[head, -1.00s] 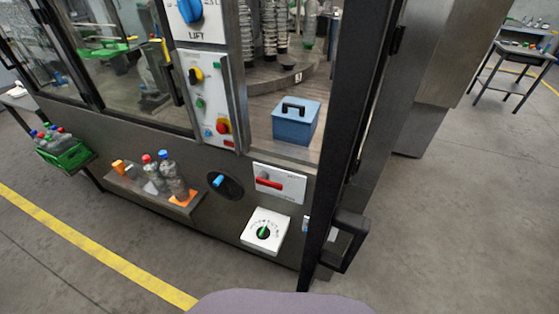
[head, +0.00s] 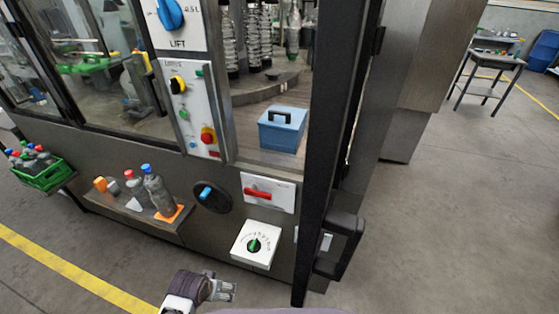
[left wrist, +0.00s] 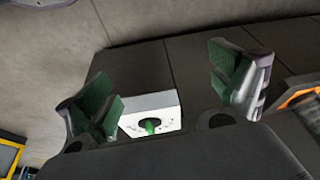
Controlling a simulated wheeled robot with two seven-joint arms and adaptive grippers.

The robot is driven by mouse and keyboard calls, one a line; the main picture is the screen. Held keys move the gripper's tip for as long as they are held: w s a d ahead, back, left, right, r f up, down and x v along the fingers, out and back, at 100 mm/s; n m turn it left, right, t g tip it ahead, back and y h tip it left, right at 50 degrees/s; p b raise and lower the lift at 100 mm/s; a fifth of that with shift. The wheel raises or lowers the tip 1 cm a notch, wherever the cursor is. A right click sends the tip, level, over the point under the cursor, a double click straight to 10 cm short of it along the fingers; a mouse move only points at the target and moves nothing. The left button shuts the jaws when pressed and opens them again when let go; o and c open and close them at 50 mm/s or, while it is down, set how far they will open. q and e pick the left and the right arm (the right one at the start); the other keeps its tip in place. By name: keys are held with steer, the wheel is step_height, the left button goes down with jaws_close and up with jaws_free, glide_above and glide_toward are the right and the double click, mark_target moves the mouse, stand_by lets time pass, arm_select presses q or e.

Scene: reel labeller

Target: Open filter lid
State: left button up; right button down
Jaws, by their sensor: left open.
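A blue box (head: 283,128) with a black handle on its closed top stands inside the machine bay, behind the open door's dark frame; I take its top to be the filter lid. My left gripper (head: 230,291) is at the bottom of the head view, in front of and well below the box. It is open and empty. In the left wrist view its two green-padded fingers (left wrist: 168,92) are spread wide, with the white dial panel beyond them. The box does not show in the wrist view. My right gripper is out of view.
The machine front carries a white dial panel (head: 256,245), a red-handled switch (head: 268,192) and a round blue knob (head: 211,196). The door handle (head: 343,247) juts out at right. Bottles stand on a shelf (head: 137,210) at left.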

arm_select(q)
steer(key=w+d+r+t+h, duration=0.1)
steer(key=w+d+r+t, duration=0.3)
steer(key=w+r, duration=0.5)
steer(key=w+d+r+m+t+h, duration=0.1)
steer(key=w+d+r+t, duration=0.4)
steer(key=r, duration=1.4)
steer(key=w+d+r+t+h+b, duration=0.1)
steer(key=w+d+r+t+h, duration=0.2)
steer(key=w+d+r, duration=0.5)
steer(key=w+r+t, duration=0.1)
steer(key=w+r, duration=0.4)
steer(key=r, duration=0.1)
steer(key=shift+r+m, duration=0.15)
steer(key=shift+m, duration=0.15)
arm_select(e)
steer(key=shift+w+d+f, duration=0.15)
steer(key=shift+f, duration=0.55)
arm_select(q)
steer(key=shift+w, duration=0.15)
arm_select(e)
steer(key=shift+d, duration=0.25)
